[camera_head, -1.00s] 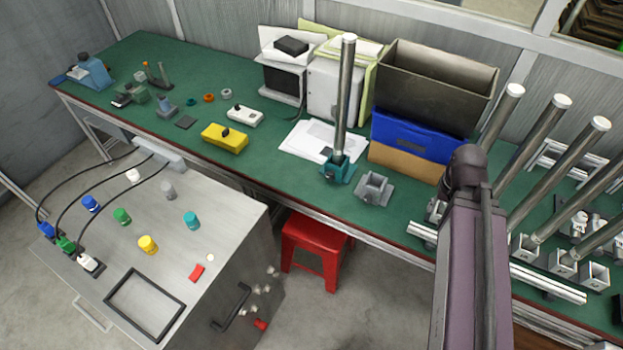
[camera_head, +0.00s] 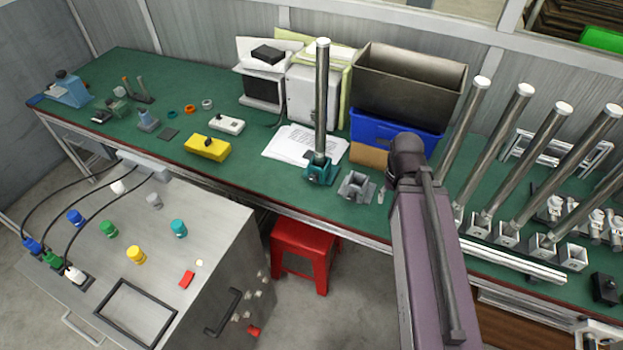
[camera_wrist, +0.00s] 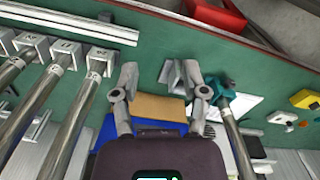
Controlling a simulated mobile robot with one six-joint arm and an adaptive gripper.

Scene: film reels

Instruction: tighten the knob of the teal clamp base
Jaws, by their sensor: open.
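The teal clamp base (camera_head: 320,174) stands on the green bench in the head view, with a tall metal post (camera_head: 322,100) upright in it. Its knob is too small to make out clearly there. In the wrist view the teal clamp base (camera_wrist: 219,88) lies just right of my gripper (camera_wrist: 160,75), with the post running down from it. My gripper's two fingers are spread and empty, above the bench and apart from the clamp base. In the head view my arm hides most of the gripper.
A grey empty clamp base (camera_head: 356,187) stands right of the teal one. Behind are a blue bin (camera_head: 385,135) and papers (camera_head: 290,143). Several posts in grey bases (camera_head: 507,235) stand at the right. A red stool (camera_head: 300,240) is below the bench's front edge.

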